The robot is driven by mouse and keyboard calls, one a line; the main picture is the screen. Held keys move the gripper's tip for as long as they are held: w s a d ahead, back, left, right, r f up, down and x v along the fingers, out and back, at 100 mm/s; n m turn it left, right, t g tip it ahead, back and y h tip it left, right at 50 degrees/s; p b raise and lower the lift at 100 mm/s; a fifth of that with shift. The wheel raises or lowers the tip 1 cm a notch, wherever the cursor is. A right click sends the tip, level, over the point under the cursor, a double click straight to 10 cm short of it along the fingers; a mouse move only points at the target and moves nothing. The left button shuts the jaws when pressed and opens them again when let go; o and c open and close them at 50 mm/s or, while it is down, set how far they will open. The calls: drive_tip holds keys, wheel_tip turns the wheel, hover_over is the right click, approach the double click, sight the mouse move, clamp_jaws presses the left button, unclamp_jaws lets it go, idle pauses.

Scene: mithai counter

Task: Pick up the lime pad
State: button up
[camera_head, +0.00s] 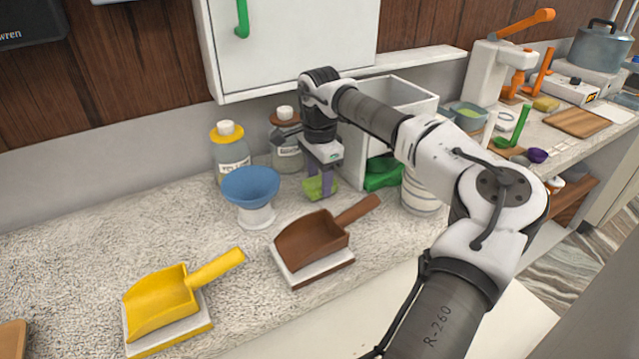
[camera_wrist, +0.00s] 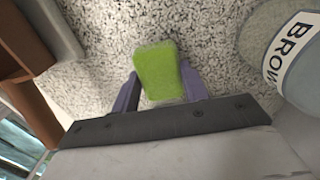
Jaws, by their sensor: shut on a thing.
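The lime pad (camera_wrist: 158,72) is a small green block between the two purple fingers of my gripper (camera_wrist: 160,88) in the wrist view. My gripper is shut on it. In the head view the lime pad (camera_head: 314,188) shows at the fingertips of my gripper (camera_head: 320,182), low over the speckled counter. I cannot tell whether the pad touches the counter.
A blue bowl on a white stand (camera_head: 251,186) is left of my gripper. A brown scoop (camera_head: 312,240) lies in front, a yellow scoop (camera_head: 165,300) farther left. Two labelled bottles (camera_head: 230,150) stand behind. A white bin (camera_head: 395,95) and green item (camera_head: 384,174) are at right.

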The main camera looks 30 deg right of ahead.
sight(319, 181)
wheel_tip(319, 181, up, 19)
drive_tip(key=b, duration=0.1)
drive_tip(key=shift+f, duration=0.1)
